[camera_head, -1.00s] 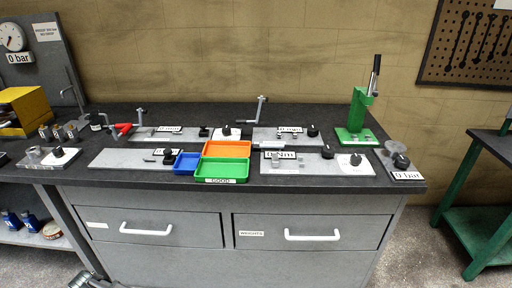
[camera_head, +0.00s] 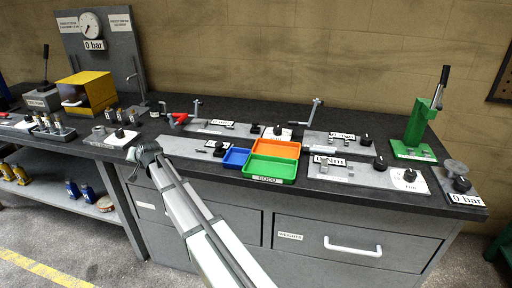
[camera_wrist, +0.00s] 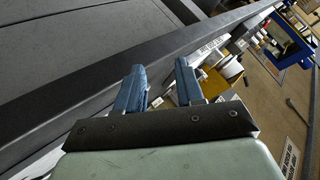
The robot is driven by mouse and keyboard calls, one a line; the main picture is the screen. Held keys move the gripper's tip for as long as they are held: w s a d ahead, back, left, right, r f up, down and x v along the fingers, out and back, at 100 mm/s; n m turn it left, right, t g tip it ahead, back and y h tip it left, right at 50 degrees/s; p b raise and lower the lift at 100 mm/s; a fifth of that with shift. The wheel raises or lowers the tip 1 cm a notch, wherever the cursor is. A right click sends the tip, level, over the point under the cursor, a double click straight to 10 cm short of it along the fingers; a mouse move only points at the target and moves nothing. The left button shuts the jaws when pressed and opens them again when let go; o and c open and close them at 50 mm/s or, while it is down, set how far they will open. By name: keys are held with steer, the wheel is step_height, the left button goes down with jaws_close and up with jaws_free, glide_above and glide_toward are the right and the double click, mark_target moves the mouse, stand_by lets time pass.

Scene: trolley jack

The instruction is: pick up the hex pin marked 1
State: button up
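I cannot make out a hex pin marked 1 in either view; any marking is too small to read. Several small metal cylinders stand in a holder (camera_head: 50,128) at the left of the bench in the head view, and I cannot tell whether the pin is among them. My gripper shows in the wrist view (camera_wrist: 159,72) with two blue-grey fingers apart and nothing between them. In the head view my arm reaches up from the bottom, and its end is at the bench's front edge, left of the long grey plate (camera_head: 185,148).
A blue tray (camera_head: 235,158), an orange tray (camera_head: 276,148) and a green tray (camera_head: 270,169) sit mid-bench. A yellow box (camera_head: 88,90) stands at the back left, and a green press (camera_head: 418,128) at the right. Drawers with white handles (camera_head: 352,247) are below.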

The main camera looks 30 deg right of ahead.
steer(key=d+r+m+h, duration=0.1)
steer(key=d+r+m, duration=0.3)
steer(key=d, duration=0.5)
steer(key=d+r+m, duration=0.4)
steer(key=d, duration=0.5)
step_height(320, 180, up, 4)
steer(key=m+g+h, duration=0.6)
steer(key=m, duration=0.8)
glide_above(318, 149)
steer(key=s+a, duration=0.5)
steer(key=x, duration=1.3)
steer(key=shift+d+f, duration=0.15)
steer(key=shift+d, duration=0.05)
jaws_close()
